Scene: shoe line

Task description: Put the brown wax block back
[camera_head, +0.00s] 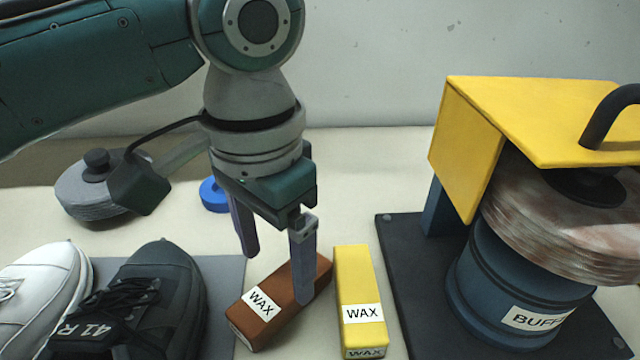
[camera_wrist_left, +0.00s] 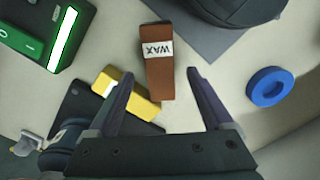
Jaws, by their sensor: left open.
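The brown wax block (camera_head: 283,296) lies on the pale table at a slant, with a white WAX label on its near end. My left gripper (camera_head: 275,275) is open above it with the fingers pointing down. In the left wrist view the brown wax block (camera_wrist_left: 160,80) shows between and beyond the fingertips of the left gripper (camera_wrist_left: 160,75). I see no finger closed on it; whether a finger touches it I cannot tell. A yellow wax block (camera_head: 354,285) lies close to its right, and it also shows in the left wrist view (camera_wrist_left: 137,99). My right gripper is not in view.
The buffer (camera_head: 515,290) with a yellow guard (camera_head: 540,125) stands on a dark base at right. A black shoe (camera_head: 155,300) and a white shoe (camera_head: 40,295) rest on a grey mat (camera_head: 225,275) at left. A grey disc pad (camera_head: 85,190) and a blue ring (camera_head: 212,195) lie behind.

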